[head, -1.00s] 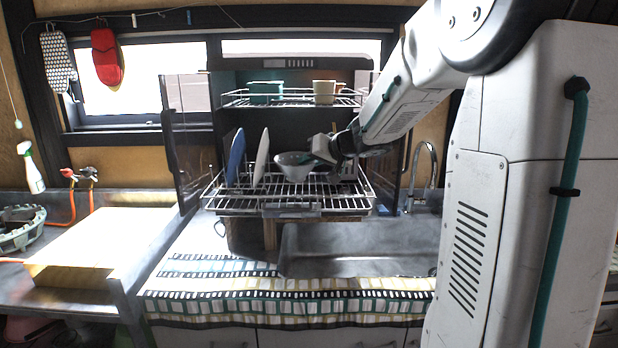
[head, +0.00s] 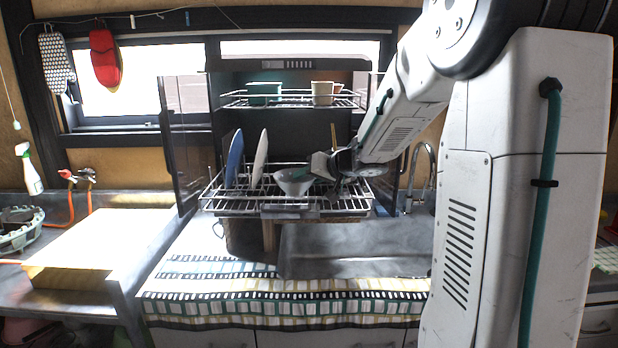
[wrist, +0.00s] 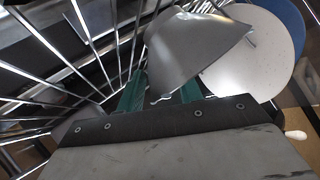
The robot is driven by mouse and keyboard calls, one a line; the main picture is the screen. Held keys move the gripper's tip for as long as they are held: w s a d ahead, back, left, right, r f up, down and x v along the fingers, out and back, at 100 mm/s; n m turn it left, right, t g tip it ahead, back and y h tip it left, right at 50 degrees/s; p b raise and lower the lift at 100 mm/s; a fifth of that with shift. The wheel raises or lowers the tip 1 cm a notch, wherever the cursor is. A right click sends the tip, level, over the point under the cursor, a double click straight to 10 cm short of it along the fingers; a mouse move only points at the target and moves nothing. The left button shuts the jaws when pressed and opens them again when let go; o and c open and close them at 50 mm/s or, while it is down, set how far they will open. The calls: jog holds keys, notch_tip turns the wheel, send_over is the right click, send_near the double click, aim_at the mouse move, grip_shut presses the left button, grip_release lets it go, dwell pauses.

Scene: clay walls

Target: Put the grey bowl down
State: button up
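The grey bowl (head: 293,182) is at the lower rack of the dish dryer, right of the plates, with its wide rim up in the head view. I cannot tell whether its base touches the wires. My gripper (head: 318,168) reaches in from the right and meets the bowl's right side. In the wrist view the bowl (wrist: 195,48) lies ahead of the two green fingers (wrist: 160,97), its near edge between them. My gripper holds this edge, though the contact is partly hidden.
A white plate (head: 260,158) and a blue plate (head: 235,158) stand upright left of the bowl. The lower rack (head: 245,207) has wire bars. A green container (head: 264,92) and a pale cup (head: 322,93) stand on the upper rack (head: 295,103).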

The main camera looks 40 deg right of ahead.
jog(key=s+r+m+h, duration=0.2)
jog(key=s+r+h, duration=0.75)
jog(key=s, duration=0.45)
jog(key=s+a+f+n+g+y, duration=0.3)
jog(key=s+a+f+g, duration=0.2)
jog(key=s+a, duration=0.4)
jog(key=s+a+f+n+g+y, duration=0.3)
jog(key=s+a+f+g, duration=0.3)
jog(key=s+a, duration=0.4)
jog(key=s+f+y, duration=0.1)
jog(key=s, duration=0.3)
jog(key=shift+s+a, duration=0.2)
jog(key=shift+s, duration=0.15)
